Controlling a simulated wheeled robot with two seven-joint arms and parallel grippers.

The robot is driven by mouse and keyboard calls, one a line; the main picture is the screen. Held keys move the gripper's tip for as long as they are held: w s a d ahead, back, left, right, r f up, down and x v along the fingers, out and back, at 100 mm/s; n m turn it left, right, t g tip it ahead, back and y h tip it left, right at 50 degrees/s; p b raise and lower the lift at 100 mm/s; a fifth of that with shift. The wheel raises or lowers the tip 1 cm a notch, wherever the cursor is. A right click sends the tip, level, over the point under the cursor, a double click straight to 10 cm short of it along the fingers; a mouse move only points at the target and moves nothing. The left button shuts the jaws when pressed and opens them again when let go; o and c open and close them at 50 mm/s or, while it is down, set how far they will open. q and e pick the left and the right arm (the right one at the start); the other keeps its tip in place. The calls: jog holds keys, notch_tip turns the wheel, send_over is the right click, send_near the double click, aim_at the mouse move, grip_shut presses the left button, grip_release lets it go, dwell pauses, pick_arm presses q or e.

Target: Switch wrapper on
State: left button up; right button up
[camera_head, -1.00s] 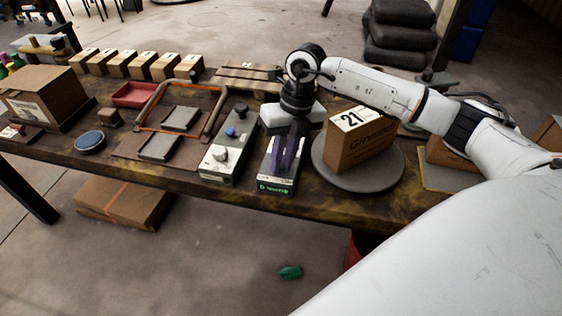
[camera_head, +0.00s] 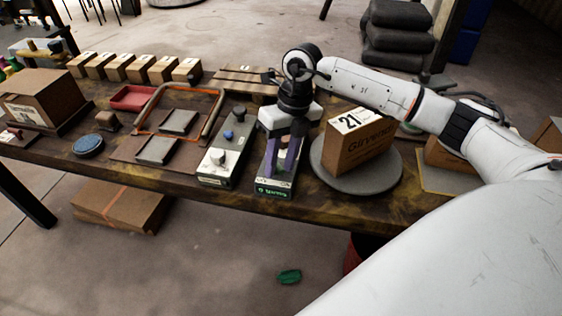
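A narrow control box (camera_head: 273,189) with a green label on its front end stands near the table's front edge. My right gripper (camera_head: 278,170) points down over this box, its purple fingers apart on either side of a grey part on the box top. I cannot tell whether the fingers touch it. The gripper hides most of the box top, so any switch state is hidden. Right of it, a round grey turntable (camera_head: 326,178) carries a cardboard box (camera_head: 358,148) marked 21. My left gripper is not in view.
Another control box (camera_head: 211,178) with a pale knob and a blue knob stands just left. Further left are an orange-handled frame (camera_head: 209,122) with grey pads, a blue disc (camera_head: 88,145) and a red tray (camera_head: 133,98). Several small cartons (camera_head: 160,70) line the back.

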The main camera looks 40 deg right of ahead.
notch_tip(320, 180, up, 10)
jog(key=d, duration=0.2)
dwell(0.5)
jog(key=shift+s, duration=0.1)
dwell(0.3)
